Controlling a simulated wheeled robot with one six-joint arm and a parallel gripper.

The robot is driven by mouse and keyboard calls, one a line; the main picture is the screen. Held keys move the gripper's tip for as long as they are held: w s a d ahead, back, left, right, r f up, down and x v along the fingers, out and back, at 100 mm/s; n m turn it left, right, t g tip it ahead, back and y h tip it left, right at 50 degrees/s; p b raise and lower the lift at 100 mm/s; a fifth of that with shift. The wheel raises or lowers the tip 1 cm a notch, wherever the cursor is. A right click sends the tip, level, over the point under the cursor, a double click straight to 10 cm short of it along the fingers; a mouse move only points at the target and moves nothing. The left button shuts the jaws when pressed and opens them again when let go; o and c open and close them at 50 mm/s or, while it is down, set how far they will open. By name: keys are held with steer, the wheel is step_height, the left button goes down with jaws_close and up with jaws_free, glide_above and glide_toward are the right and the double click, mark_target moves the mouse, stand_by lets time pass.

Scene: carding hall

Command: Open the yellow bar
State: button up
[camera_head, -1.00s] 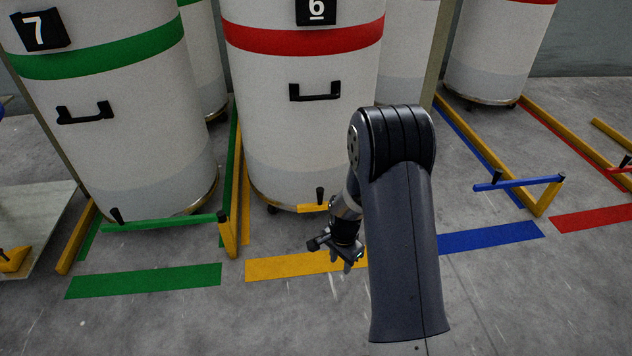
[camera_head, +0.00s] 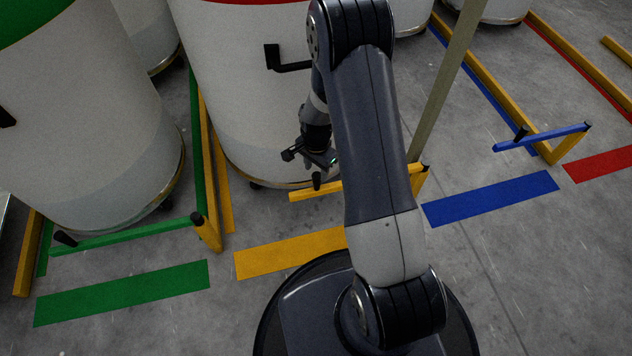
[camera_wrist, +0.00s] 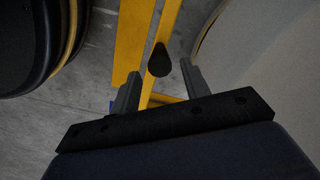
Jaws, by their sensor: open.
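The yellow bar (camera_head: 300,194) lies low across the front of the white drum with the red band (camera_head: 245,110), and runs behind my arm. A black upright knob (camera_head: 317,181) stands near its left end. My gripper (camera_head: 318,163) is open and empty, close to the knob. In the wrist view, the knob (camera_wrist: 159,62) shows just ahead of my open gripper (camera_wrist: 160,86), between the lines of the two fingers, with a small gap. The yellow bar (camera_wrist: 168,25) runs beneath it. My arm hides the bar's middle.
A green bar (camera_head: 125,237) closes the drum bay at left, and a blue bar (camera_head: 545,138) the bay at right. A yellow floor strip (camera_head: 290,252) lies before the bar. A thin post (camera_head: 445,85) rises to the right of my arm. The front floor is clear.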

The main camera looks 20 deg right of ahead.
mark_target(316, 182)
step_height(316, 182, down, 7)
steer(key=shift+f+b, duration=0.2)
steer(key=shift+b, duration=0.95)
steer(key=shift+c, duration=0.3)
jaws_close()
